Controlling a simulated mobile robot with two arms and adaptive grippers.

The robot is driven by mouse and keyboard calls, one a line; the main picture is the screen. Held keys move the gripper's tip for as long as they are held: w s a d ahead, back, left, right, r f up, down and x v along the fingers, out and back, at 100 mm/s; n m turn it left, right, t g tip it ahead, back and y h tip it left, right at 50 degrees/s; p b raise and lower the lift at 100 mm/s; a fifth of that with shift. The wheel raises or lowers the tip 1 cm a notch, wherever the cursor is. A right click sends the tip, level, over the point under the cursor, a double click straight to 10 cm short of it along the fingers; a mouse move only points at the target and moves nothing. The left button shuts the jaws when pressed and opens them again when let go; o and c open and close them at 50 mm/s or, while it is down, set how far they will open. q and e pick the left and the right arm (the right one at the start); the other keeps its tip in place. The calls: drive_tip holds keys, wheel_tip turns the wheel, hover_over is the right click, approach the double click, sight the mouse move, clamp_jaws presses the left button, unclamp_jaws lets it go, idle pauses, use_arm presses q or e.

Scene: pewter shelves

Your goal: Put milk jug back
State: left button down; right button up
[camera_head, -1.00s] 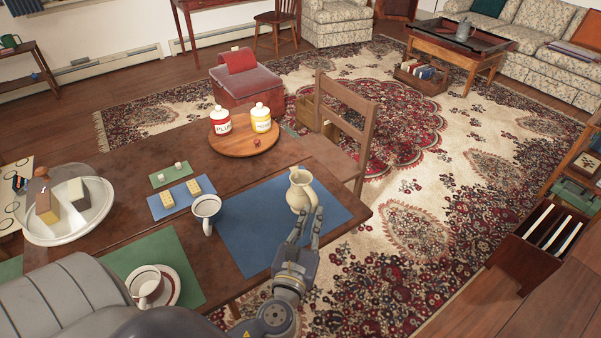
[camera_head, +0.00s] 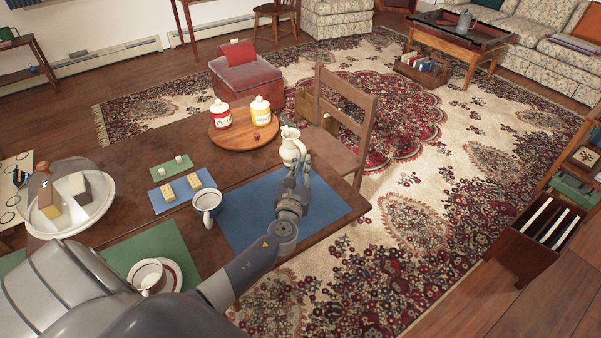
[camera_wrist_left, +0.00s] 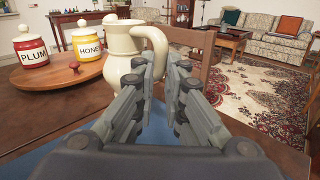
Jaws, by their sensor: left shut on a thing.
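The cream milk jug (camera_head: 291,146) is upright at the far edge of the blue mat (camera_head: 262,218), just in front of the round wooden board. My left gripper (camera_head: 300,170) reaches over the mat and is shut on the jug. In the left wrist view the jug (camera_wrist_left: 122,50) has its handle toward the right, and the fingers (camera_wrist_left: 160,72) close at the handle's lower part. Whether the jug's base touches the table is hidden by the fingers. My right gripper is not in view.
The round wooden board (camera_head: 243,132) bears a red PLUM jar (camera_head: 220,114) and a yellow HONEY jar (camera_head: 260,112). A wooden chair (camera_head: 350,120) stands close behind the jug.

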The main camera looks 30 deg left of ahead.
use_arm(q)
drive_tip(key=f, duration=0.1)
drive_tip(key=f+b, duration=0.1)
drive_tip(key=w+a+f, duration=0.1)
drive_tip(key=shift+s+d+f, duration=0.1)
drive_tip(key=shift+f, duration=0.15)
drive_tip(key=shift+f+b, duration=0.1)
drive_tip(key=shift+b, duration=0.25)
drive_tip(key=c, duration=1.6)
unclamp_jaws()
drive_tip(key=shift+c, duration=0.2)
drive_tip(key=v, duration=1)
drive_tip(key=shift+s, duration=0.25)
drive_tip(key=shift+v, duration=0.8)
drive_tip(key=shift+d, duration=0.1)
